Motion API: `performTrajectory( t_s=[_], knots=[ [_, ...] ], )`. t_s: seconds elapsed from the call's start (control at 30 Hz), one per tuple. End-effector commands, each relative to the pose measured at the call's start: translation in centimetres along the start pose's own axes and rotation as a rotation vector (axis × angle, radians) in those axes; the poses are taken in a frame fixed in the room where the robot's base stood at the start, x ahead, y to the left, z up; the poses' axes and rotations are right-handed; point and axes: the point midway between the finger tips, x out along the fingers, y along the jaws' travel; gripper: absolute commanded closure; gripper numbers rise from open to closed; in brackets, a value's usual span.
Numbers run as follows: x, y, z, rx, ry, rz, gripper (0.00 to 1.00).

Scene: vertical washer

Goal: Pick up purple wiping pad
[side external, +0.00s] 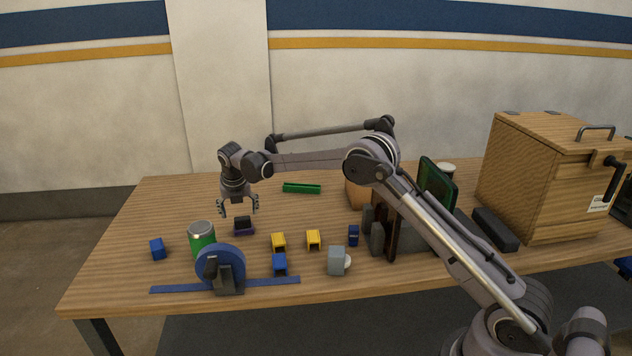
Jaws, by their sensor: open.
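The purple wiping pad (244,231) lies on the wooden table, left of the picture's middle. It is a small flat purple piece with a black block on top of it. My gripper (239,209) points down just above the pad, with its fingers spread. The fingers look empty, and a small gap seems to remain between them and the black block. I cannot tell from this one view whether the gripper is exactly over the pad.
A green can (201,242) and a blue disc on a stand (221,268) are close in front. Blue (157,249) and yellow blocks (313,240) lie around. A green bar (301,188) lies behind. A wooden box (540,180) stands right. The table's left rear is clear.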

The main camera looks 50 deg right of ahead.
Motion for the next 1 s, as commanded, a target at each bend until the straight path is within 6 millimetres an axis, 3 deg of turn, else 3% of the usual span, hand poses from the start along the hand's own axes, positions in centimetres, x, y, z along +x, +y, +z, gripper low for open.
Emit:
performTrajectory(
  t_s=[0.4,0.73,0.77,0.93,1.0],
  knots=[
    [4.7,-0.5,0.0,0.000,0.000,0.001,0.26],
    [5.3,-0.5,-0.1,0.001,0.000,0.000,0.26],
    [5.3,-0.5,-0.1,0.001,0.000,0.000,0.29],
    [5.3,-0.5,-0.1,0.001,0.000,0.000,0.78],
    [5.3,-0.5,-0.1,0.001,0.000,0.000,0.85]
  ],
)
